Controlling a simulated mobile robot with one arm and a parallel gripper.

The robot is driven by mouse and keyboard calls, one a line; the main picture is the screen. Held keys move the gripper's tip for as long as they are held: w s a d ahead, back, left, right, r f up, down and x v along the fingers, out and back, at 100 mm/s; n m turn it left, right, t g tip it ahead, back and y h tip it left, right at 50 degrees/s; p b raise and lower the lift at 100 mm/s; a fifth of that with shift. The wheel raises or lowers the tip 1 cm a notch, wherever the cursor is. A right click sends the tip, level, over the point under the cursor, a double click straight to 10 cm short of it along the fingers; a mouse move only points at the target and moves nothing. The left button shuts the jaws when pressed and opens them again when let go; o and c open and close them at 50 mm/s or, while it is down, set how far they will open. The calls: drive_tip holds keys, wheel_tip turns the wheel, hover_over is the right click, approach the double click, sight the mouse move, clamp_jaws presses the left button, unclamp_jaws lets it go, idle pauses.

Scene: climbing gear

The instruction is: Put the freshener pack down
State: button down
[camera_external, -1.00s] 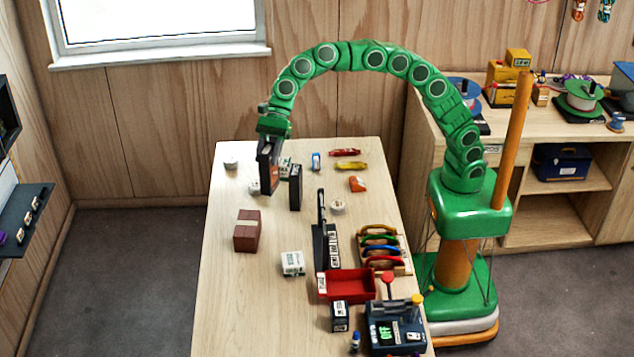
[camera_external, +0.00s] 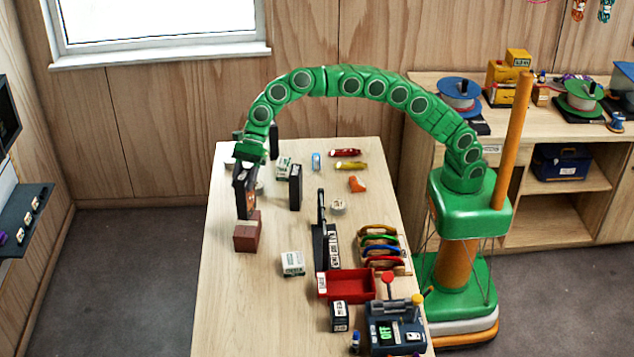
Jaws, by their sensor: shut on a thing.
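My gripper (camera_external: 246,163) hangs at the end of the green arm over the far left part of the table. It is shut on a thin, dark, upright pack with an orange patch, which I take to be the freshener pack (camera_external: 242,192). The pack's lower end overlaps the brown block (camera_external: 246,238) in the picture. I cannot tell whether it touches the block or is in front of, above or behind it. The fingertips are small and partly merged with the dark pack.
The wooden table (camera_external: 225,300) has free room at its front left. A similar black upright box (camera_external: 295,187) stands right of the held pack. A white box (camera_external: 292,263), a red tray (camera_external: 350,285) and a dark panel with levers (camera_external: 395,325) stand nearer the front.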

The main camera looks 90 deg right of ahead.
sight(240, 204)
drive_tip(key=shift+w+f, duration=0.1)
drive_tip(key=shift+w, duration=0.05)
drive_tip(key=shift+w+a+f, duration=0.1)
drive_tip(key=shift+f, duration=1.75)
drive_tip(key=c, duration=0.6)
unclamp_jaws()
